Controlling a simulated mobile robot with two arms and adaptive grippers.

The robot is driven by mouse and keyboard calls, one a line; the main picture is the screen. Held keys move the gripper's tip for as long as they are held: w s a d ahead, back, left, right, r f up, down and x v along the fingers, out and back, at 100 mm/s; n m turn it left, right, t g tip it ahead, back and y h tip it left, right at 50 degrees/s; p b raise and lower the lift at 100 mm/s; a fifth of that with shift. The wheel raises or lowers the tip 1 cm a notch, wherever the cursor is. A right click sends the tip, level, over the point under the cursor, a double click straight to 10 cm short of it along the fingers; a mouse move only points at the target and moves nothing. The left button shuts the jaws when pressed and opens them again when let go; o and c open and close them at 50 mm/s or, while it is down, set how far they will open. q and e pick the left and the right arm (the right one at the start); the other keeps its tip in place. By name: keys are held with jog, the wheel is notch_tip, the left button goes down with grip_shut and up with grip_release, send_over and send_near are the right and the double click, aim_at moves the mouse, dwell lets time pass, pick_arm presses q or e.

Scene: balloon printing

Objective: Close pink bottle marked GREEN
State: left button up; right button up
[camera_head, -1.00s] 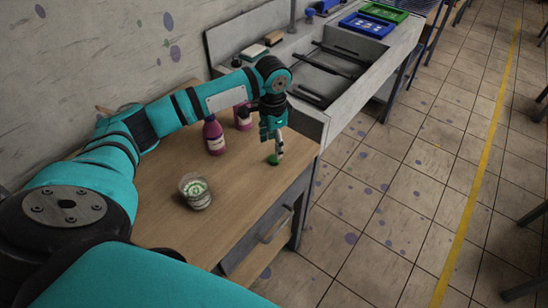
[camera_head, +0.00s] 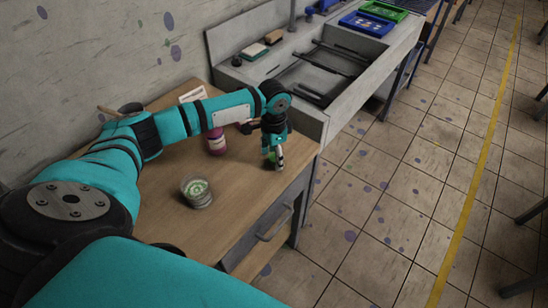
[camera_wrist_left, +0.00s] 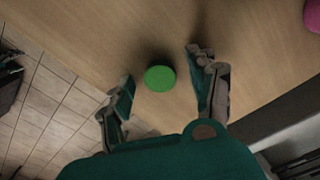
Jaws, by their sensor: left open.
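A pink bottle (camera_head: 217,140) stands on the wooden table, partly hidden by my left arm in the head view; its label cannot be read. A pink object, likely a bottle, shows at the top right corner of the left wrist view (camera_wrist_left: 313,14). A round green cap (camera_wrist_left: 160,78) lies on the table near its right edge. My left gripper (camera_head: 274,162) is open and points down over the cap. In the left wrist view its fingers (camera_wrist_left: 162,68) stand on either side of the cap with gaps. My right gripper is not in view.
A glass jar with pale green contents (camera_head: 196,191) stands on the table (camera_head: 235,215) nearer me. A grey sink unit (camera_head: 312,122) adjoins the far end, with blue (camera_head: 366,24) and green (camera_head: 383,11) trays beyond. The table's front middle is clear.

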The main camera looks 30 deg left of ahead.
aim_at(274, 158)
pick_arm(q)
jog(key=c, duration=0.7)
jog(key=shift+c, duration=0.3)
jog(key=shift+r, duration=0.1)
jog(key=shift+r, duration=0.2)
notch_tip(274, 158, up, 3)
jog(key=shift+b, duration=0.6)
jog(key=s+d+r+b, duration=0.1)
jog(key=s+d, duration=1)
jog(key=shift+s+r+b, duration=0.2)
jog(key=shift+s+b, duration=0.05)
jog(key=shift+b, duration=0.15)
jog(key=shift+d, duration=0.1)
